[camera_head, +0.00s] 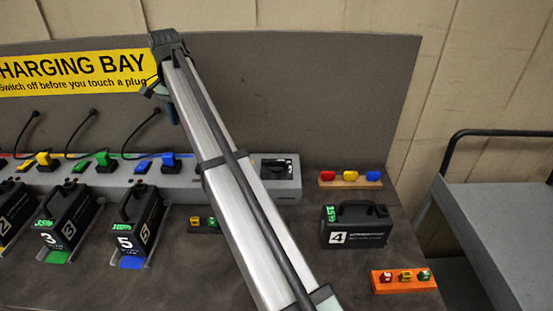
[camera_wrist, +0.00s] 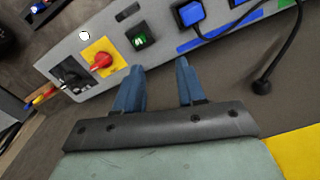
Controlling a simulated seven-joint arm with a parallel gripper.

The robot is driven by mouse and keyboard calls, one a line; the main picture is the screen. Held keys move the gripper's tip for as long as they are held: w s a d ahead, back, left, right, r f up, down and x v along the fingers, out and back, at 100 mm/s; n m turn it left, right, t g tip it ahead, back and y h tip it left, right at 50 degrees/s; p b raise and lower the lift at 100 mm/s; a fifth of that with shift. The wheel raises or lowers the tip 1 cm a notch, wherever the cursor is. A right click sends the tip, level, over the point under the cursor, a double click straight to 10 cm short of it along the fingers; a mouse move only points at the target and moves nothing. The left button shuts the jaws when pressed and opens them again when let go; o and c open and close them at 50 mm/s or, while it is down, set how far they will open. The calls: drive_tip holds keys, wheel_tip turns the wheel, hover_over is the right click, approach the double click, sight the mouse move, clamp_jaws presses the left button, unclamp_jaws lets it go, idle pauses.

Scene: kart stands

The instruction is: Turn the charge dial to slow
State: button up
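The charge dial (camera_wrist: 101,61) is a red knob on a yellow plate, set in the grey charging strip (camera_wrist: 83,93) in the wrist view. Its pointer direction and labels are too small to read. My gripper (camera_wrist: 160,67) is open and empty, with its blue fingers apart. In the wrist view the dial lies beyond and to the left of the fingertips, with no contact visible. In the head view my gripper (camera_head: 166,100) hangs in front of the back panel, and my arm hides the dial.
A green lit switch (camera_wrist: 141,37) and a blue plug (camera_wrist: 188,14) sit along the strip near the dial. Black cables (camera_head: 142,137) rise behind the plugs. Battery 4 (camera_head: 352,226), a wooden block with coloured knobs (camera_head: 326,183) and an orange block (camera_head: 379,283) stand at right.

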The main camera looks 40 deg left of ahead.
drive_tip(key=w+d+m, duration=0.7)
drive_tip(key=w+d, duration=0.3)
drive_tip(key=m, duration=0.8)
hover_over(277, 165)
drive_tip(key=f, duration=1.3)
drive_tip(key=shift+w+a+f, duration=0.2)
drive_tip(key=shift+a+f, duration=0.1)
clamp_jaws()
